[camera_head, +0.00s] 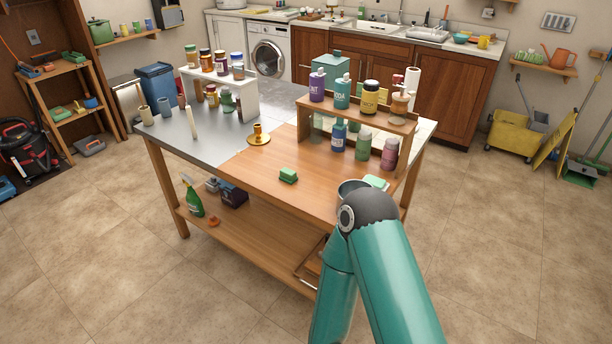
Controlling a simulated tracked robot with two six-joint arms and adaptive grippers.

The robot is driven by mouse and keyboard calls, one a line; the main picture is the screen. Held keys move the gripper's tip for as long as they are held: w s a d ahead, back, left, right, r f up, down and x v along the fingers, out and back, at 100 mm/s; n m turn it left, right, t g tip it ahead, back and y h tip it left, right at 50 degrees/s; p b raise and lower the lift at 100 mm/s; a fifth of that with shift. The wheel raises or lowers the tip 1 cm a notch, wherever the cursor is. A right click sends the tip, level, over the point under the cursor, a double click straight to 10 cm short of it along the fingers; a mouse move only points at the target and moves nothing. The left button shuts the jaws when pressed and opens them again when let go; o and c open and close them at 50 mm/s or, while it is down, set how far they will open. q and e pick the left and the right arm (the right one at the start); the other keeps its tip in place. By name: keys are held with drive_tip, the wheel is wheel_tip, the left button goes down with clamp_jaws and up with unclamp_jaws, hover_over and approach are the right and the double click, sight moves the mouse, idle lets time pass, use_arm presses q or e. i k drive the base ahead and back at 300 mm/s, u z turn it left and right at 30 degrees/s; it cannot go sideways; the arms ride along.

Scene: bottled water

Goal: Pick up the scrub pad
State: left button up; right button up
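A small green block with a darker top, which looks like the scrub pad (288,175), lies flat on the wooden part of the worktable (250,180), near its front edge. Nothing touches it. A second, pale green flat piece (376,182) lies further right, partly hidden; I cannot tell what it is. My teal arm reaches in from the bottom right, its dark joint in front of the table's right corner. Neither gripper shows in the head view.
A brass candle holder (259,136) stands left of the pad. A wooden riser (352,117) with several bottles stands behind to the right. A grey metal vessel (352,189) is partly hidden behind my arm. The wood around the pad is clear.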

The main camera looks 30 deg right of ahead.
sight(288, 175)
drive_tip(key=z, duration=3.95)
drive_tip(key=k, duration=0.1)
drive_tip(key=u, duration=2.15)
drive_tip(key=i, duration=0.75)
